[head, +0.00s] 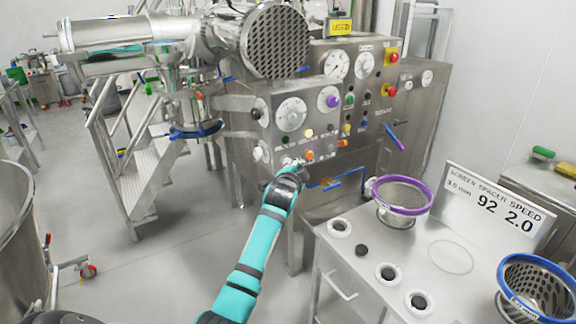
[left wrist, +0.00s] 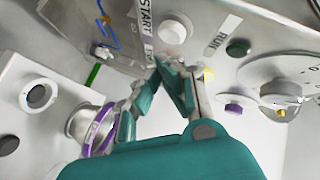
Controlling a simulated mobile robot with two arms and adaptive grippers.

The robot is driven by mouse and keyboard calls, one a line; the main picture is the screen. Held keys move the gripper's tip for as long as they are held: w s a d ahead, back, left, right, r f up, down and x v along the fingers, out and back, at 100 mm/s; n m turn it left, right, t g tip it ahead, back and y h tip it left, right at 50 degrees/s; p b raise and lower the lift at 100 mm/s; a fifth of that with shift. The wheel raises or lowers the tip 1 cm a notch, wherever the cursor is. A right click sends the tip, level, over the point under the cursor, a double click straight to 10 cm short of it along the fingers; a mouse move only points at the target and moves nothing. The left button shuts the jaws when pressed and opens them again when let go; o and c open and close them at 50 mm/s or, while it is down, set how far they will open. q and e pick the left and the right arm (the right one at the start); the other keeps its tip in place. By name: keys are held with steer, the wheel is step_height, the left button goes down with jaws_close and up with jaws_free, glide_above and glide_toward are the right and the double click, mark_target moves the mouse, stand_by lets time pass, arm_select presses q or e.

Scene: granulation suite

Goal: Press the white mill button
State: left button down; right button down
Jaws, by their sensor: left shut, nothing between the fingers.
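The steel mill control panel (head: 330,115) stands in the middle of the head view, with several coloured buttons and dials. My left arm reaches up to its lower left part. My left gripper (head: 294,167) is shut and empty, its fingertips at the lower row of buttons. In the left wrist view, the closed fingertips (left wrist: 163,66) point at a white button (left wrist: 174,29) beside a START label (left wrist: 147,18). The tips are very close to it; I cannot tell whether they touch. In the head view the gripper largely hides this spot. My right gripper is not in view.
An orange button (head: 310,155) and a yellow-white button (head: 308,133) sit close to my gripper. A green button (left wrist: 238,47) stands by a RUN label. A steel table (head: 345,258) with a purple-rimmed sieve (head: 402,194) and a sign (head: 494,207) is at right.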

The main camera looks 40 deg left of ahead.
arm_select(q)
steer(key=shift+w+a, duration=0.1)
steer(key=shift+a, duration=0.3)
stand_by(0.3)
stand_by(0.7)
steer(key=shift+a, duration=0.1)
steer(key=shift+w+a, duration=0.15)
steer(key=shift+a, duration=0.1)
